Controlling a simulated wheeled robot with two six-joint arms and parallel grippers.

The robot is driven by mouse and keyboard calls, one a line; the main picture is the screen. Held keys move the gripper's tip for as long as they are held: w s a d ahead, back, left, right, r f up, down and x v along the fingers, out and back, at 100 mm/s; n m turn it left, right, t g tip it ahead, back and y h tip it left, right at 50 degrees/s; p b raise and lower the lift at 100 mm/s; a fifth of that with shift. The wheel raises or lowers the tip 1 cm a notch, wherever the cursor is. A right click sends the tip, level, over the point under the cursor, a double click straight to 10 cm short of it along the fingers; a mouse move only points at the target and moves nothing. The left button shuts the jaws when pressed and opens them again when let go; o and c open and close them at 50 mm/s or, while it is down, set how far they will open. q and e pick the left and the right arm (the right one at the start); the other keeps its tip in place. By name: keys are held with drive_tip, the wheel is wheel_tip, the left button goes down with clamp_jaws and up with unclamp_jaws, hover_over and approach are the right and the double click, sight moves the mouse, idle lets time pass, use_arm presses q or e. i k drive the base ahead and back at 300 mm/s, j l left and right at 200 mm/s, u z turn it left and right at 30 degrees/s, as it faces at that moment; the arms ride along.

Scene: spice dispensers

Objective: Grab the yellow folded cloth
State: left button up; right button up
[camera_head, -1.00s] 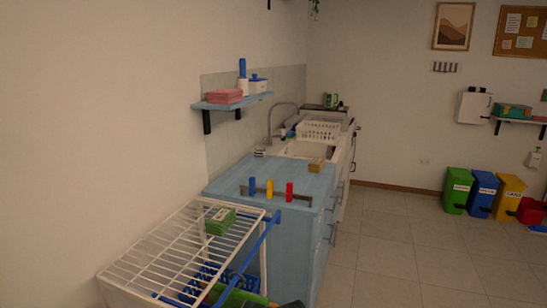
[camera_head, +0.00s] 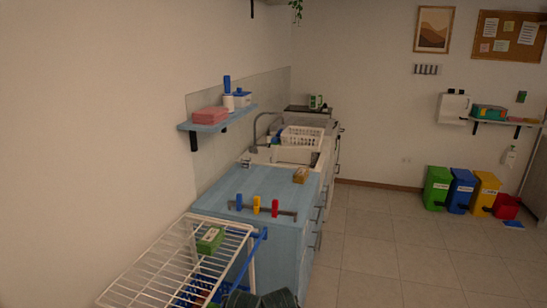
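I cannot make out a yellow folded cloth for certain. A small yellow-brown block (camera_head: 301,175) lies on the blue counter near the sink; I cannot tell if it is cloth or a sponge. A flat orange item (camera_head: 522,121) lies on the right wall shelf, too small to identify. A pink folded stack (camera_head: 210,116) lies on the left wall shelf. Neither of my grippers can be made out in this view.
Several coloured bins (camera_head: 461,190) line the back wall. A dark shape (camera_head: 262,299) at the bottom is unclear. Floor (camera_head: 400,250) at right is open.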

sight(300, 176)
drive_tip(key=i+l+z, duration=0.35)
drive_tip(key=i+z, duration=0.3)
drive_tip(key=i+l, duration=0.15)
drive_tip(key=i, duration=0.55)
drive_tip(key=i+l+z, duration=0.1)
drive_tip(key=i, duration=0.65)
drive_tip(key=i+l+u, duration=0.35)
drive_tip(key=i, duration=0.25)
